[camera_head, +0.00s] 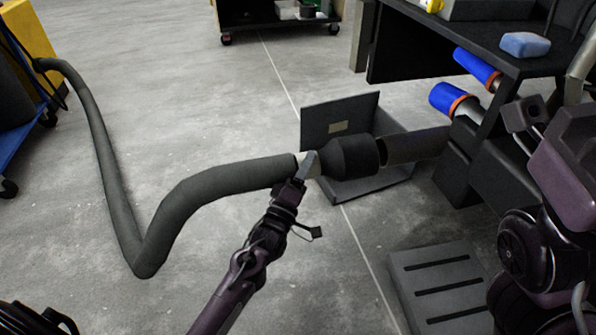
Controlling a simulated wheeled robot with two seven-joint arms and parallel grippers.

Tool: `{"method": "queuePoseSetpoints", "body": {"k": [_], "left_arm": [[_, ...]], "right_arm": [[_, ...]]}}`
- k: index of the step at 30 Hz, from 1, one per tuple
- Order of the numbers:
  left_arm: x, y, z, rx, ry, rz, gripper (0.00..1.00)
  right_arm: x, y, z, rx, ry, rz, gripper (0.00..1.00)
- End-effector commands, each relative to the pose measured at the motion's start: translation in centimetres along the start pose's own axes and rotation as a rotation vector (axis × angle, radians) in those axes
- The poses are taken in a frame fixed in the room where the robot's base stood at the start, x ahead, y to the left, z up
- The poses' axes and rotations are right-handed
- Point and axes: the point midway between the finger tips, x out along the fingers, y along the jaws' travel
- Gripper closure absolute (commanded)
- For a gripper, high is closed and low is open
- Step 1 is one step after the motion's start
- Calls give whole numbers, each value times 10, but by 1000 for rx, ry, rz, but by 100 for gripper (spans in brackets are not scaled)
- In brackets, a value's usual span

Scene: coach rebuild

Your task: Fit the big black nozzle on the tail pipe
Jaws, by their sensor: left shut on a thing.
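The big black nozzle (350,157) is a wide dark cup on the end of a thick grey hose (205,192). My left gripper (308,164) is shut on the light collar just behind the nozzle. The nozzle is held off the floor with its mouth facing right. The dark tail pipe (412,146) runs left from the machinery and lines up roughly with the nozzle. Its left end meets the nozzle's mouth in the picture; I cannot tell whether the nozzle is around it or only in front. My right gripper is not in view.
An open grey box (340,113) stands on the floor behind the nozzle. A slotted grey plate (440,285) lies at the lower right. Blue-capped pipes (455,99) and a dark bench (440,40) are at the right.

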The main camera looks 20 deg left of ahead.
Motion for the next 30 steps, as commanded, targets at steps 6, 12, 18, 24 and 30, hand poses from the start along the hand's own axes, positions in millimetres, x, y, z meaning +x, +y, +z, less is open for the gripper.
{"method": "queuePoseSetpoints", "body": {"k": [6,12,18,24,30], "left_arm": [[3,4,0,-1,3,9,75],[3,4,0,-2,3,9,75],[4,4,1,-2,3,9,75],[5,6,4,-3,3,9,75],[4,5,4,-2,3,9,75]], "right_arm": [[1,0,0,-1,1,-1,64],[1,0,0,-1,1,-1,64],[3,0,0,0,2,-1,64],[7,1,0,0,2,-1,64],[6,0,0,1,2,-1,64]]}}
